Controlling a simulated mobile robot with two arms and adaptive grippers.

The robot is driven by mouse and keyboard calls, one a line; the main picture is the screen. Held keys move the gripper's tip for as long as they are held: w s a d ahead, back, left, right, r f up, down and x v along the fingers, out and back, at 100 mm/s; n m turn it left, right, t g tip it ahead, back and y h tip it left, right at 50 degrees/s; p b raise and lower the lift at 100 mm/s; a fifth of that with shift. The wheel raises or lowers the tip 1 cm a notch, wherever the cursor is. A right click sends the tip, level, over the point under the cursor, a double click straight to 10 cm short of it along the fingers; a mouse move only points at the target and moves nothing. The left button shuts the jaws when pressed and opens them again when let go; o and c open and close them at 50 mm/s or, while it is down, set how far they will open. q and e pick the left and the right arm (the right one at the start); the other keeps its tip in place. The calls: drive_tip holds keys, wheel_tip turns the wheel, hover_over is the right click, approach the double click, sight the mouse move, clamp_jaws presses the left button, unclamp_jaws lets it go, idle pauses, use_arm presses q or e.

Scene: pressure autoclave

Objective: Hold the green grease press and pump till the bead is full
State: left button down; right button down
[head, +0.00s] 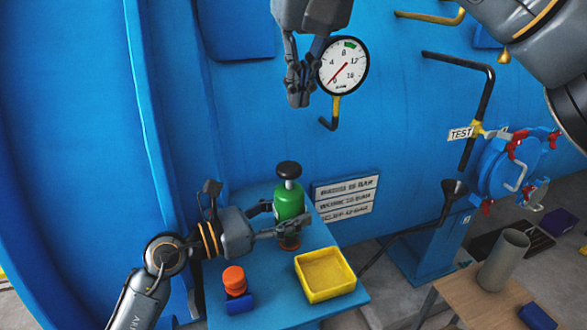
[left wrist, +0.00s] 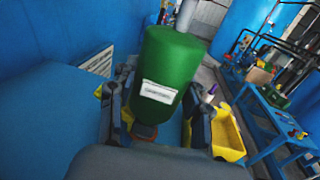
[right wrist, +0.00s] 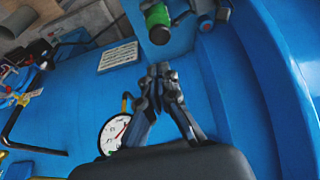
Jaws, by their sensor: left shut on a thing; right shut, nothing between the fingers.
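The green grease press (head: 289,203) stands upright over the blue table, with a black knob (head: 288,170) on top and a dark and orange foot below. My left gripper (head: 275,220) is shut on it, one finger on each side. In the left wrist view the green body (left wrist: 168,70) with its white label sits between the fingers. My right gripper (head: 298,95) is shut and empty, well above the press, beside the round gauge. It also shows closed in the right wrist view (right wrist: 158,75), with the press (right wrist: 157,18) beyond it. I cannot make out a bead.
A yellow tray (head: 343,290) and an orange-capped piece (head: 235,281) in a blue holder stand on the blue table (head: 275,318). The pressure gauge (head: 343,65) juts from the blue vessel wall close to my right gripper. A wooden table (head: 455,305) stands at right.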

idle(0.4)
drive_tip(key=shift+a+r, duration=0.2)
drive_tip(key=shift+r, duration=0.4)
drive_tip(key=shift+a+r, duration=0.2)
drive_tip(key=shift+r, duration=0.4)
drive_tip(key=shift+f, duration=0.1)
approach(287, 166)
drive_tip(key=x, duration=0.5)
drive_tip(key=shift+w+a+f, duration=0.1)
drive_tip(key=shift+w+f, duration=0.05)
drive_tip(key=shift+w, duration=0.15)
drive_tip(key=shift+f, duration=0.7)
drive_tip(key=shift+f, duration=0.1)
